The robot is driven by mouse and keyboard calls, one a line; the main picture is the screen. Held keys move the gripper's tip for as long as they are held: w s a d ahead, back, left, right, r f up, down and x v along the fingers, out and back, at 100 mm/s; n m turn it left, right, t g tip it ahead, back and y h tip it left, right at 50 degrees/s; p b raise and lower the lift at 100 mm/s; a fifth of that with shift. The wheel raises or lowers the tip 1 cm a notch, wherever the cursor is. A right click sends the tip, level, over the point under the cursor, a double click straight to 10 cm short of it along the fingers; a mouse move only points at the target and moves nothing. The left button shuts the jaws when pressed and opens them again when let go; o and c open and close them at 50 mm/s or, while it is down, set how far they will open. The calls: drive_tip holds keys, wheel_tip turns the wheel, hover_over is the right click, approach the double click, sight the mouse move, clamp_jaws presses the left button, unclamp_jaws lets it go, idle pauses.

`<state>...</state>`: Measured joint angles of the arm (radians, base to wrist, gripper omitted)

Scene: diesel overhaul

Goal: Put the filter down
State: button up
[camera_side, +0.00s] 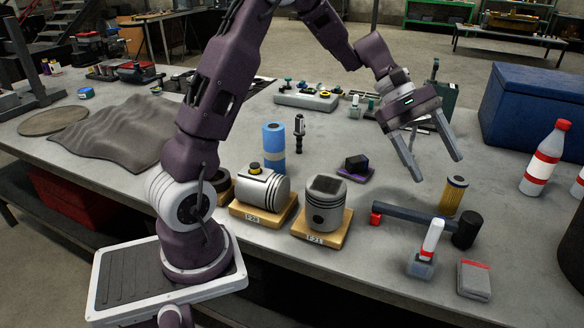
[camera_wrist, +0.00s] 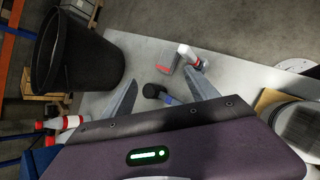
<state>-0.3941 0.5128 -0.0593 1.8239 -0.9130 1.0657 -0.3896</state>
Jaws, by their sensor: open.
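A small yellow-gold cylinder with a dark top (camera_side: 454,196), which looks like the filter, stands upright on the table at the right in the side view. I cannot make it out in the wrist view. A larger blue cylinder (camera_side: 273,148), possibly another filter, stands upright left of centre. My gripper (camera_side: 438,170) is open, with nothing between its fingers. It points down toward the table, above and to the left of the yellow cylinder, apart from it. Its two fingers also show spread in the wrist view (camera_wrist: 165,103).
Near the yellow cylinder are a black cylinder (camera_side: 466,230), a dark bar with a red end (camera_side: 410,212), a white-handled tool (camera_side: 430,240) and a red-topped block (camera_side: 474,279). A red-and-white bottle (camera_side: 541,165) and blue chest (camera_side: 535,112) stand right. Pistons sit on wooden blocks (camera_side: 322,232).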

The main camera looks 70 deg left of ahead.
drive_tip(key=s+d+r+m+y, duration=0.2)
drive_tip(key=s+r+m, duration=0.1)
drive_tip(key=s, duration=0.4)
drive_tip(key=s+d+r+m+y, duration=0.2)
drive_tip(key=s+r+m, duration=0.15)
drive_tip(key=s, duration=0.35)
drive_tip(key=s+a+f+m+t+y, duration=0.1)
drive_tip(key=s+m, duration=0.3)
drive_tip(key=s, duration=0.4)
drive_tip(key=s+a+f+m+t+y, duration=0.1)
drive_tip(key=s+a+m+y, duration=0.2)
drive_tip(key=s, duration=0.4)
drive_tip(key=shift+s+m+t+y, duration=0.3)
drive_tip(key=shift+s+m+t, duration=0.1)
drive_tip(key=shift+m, duration=0.35)
